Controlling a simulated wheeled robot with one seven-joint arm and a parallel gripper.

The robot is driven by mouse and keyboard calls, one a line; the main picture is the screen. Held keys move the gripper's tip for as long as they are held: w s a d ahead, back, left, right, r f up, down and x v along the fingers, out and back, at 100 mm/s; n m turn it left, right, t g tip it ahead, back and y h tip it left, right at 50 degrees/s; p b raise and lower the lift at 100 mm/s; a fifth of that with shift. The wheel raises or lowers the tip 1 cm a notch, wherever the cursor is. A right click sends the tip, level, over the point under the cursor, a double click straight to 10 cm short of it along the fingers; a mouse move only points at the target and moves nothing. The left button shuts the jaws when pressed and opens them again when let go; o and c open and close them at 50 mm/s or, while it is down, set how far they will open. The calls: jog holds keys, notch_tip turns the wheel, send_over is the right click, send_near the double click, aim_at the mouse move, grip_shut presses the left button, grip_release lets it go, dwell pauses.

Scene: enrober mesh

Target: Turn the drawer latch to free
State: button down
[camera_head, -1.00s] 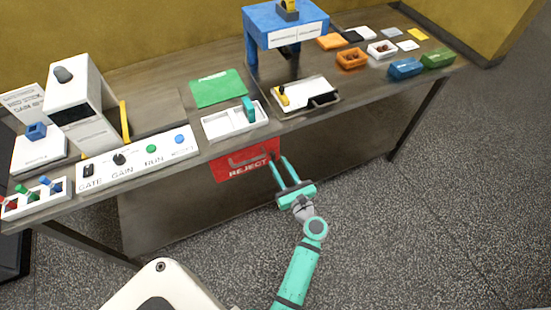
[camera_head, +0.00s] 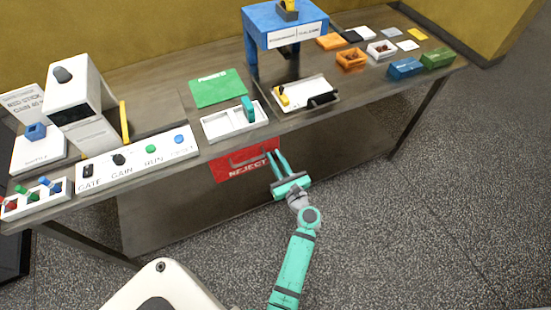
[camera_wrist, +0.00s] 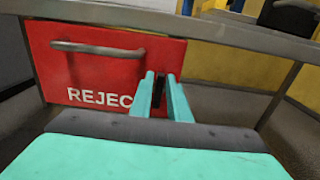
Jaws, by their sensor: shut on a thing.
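The red drawer front (camera_head: 231,168) marked REJECT hangs under the bench top and appears closed. It also fills the left of the wrist view (camera_wrist: 90,73), with a grey bar handle (camera_wrist: 98,48). The drawer latch (camera_wrist: 160,84), a small dark upright piece, shows near the drawer's right edge, between my fingers. My gripper (camera_head: 273,153) is at the right end of the drawer front, reaching up from the floor side. In the wrist view my gripper (camera_wrist: 161,76) is shut on the latch, its two teal fingers close on either side. The fingers partly hide the latch.
The bench edge (camera_wrist: 230,34) runs just above the drawer. A white tray (camera_head: 218,127) and a white control panel (camera_head: 137,160) lie on the bench above and to the left. A blue stand (camera_head: 287,32) is further back. The floor to the right is clear.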

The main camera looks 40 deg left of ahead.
jog(key=shift+s+n, duration=0.15)
jog(key=shift+n, duration=0.45)
jog(key=shift+s+a+f+n, duration=0.1)
jog(key=shift+s+f+n, duration=0.2)
jog(key=shift+n, duration=2.45)
jog(key=shift+s+a+f+n, duration=0.15)
jog(key=shift+f+n, duration=0.2)
jog(key=shift+n, duration=2.45)
jog(key=shift+s+a+f+n, duration=0.1)
jog(key=shift+s+f+n, duration=0.2)
jog(key=shift+n, duration=2.45)
jog(key=shift+w, duration=0.1)
jog(key=c, duration=1.8)
grip_release()
jog(key=shift+c, duration=0.2)
